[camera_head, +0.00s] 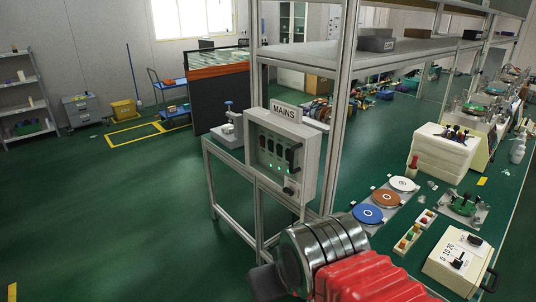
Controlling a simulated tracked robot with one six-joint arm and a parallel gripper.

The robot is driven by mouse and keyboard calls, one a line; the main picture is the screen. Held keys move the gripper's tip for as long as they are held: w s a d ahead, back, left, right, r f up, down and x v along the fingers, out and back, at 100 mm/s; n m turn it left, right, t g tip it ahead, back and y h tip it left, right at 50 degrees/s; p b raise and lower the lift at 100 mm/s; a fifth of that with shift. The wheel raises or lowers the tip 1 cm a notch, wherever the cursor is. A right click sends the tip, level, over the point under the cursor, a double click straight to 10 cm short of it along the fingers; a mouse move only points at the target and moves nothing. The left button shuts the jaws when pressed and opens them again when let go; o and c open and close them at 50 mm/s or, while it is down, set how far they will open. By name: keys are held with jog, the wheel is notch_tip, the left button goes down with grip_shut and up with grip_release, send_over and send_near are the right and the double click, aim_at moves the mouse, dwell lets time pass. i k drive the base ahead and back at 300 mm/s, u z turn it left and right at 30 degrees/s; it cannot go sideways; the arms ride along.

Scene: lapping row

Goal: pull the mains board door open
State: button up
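The mains board (307,166) is a light grey box fixed to the metal frame near the middle of the head view, with a MAINS sign (285,111) on top. Its front door (262,135) appears shut. Dark switches and small green lights show on the front. A black upright handle (294,158) is at the front's right side, and a dark knob (290,188) sits below it. Part of my arm, with a silver ribbed joint and red bellows, fills the bottom middle, below and apart from the board. No gripper fingers can be made out.
A metal frame post (341,105) stands close right of the board. A low stand with a small press (229,125) is to its left. The bench at right holds coloured discs (387,197) and a control box (458,256). Green floor (120,215) at left is open.

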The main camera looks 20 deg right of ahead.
aim_at(303, 141)
jog(key=u, duration=0.2)
jog(key=i, duration=1.15)
jog(key=z, duration=0.2)
